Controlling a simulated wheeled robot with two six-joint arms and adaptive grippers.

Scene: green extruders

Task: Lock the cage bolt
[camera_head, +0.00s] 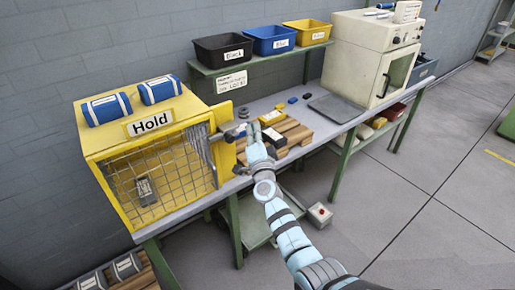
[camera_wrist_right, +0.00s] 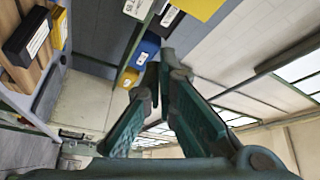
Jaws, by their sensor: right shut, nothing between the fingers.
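The yellow cage (camera_head: 92,147) with a "Hold" sign (camera_head: 150,123) stands at the left end of the bench. Its wire-mesh door (camera_head: 160,175) faces front, and a grey item (camera_head: 146,190) shows behind the mesh. Yellow plates (camera_head: 226,150) and grey metal parts (camera_head: 203,150) sit at the door's right edge; I cannot tell which part is the bolt or its position. My right gripper (camera_head: 251,128) is just right of these plates, apart from them. In the right wrist view its fingers (camera_wrist_right: 163,62) meet at the tips, shut and empty. My left gripper is out of view.
Wooden pallets (camera_head: 291,130) with yellow and dark boxes lie on the bench behind my right gripper. A shelf (camera_head: 262,59) with black, blue and yellow bins stands above. A cream oven (camera_head: 362,60) is at the right. Blue-white packs (camera_head: 107,107) lie on the cage top.

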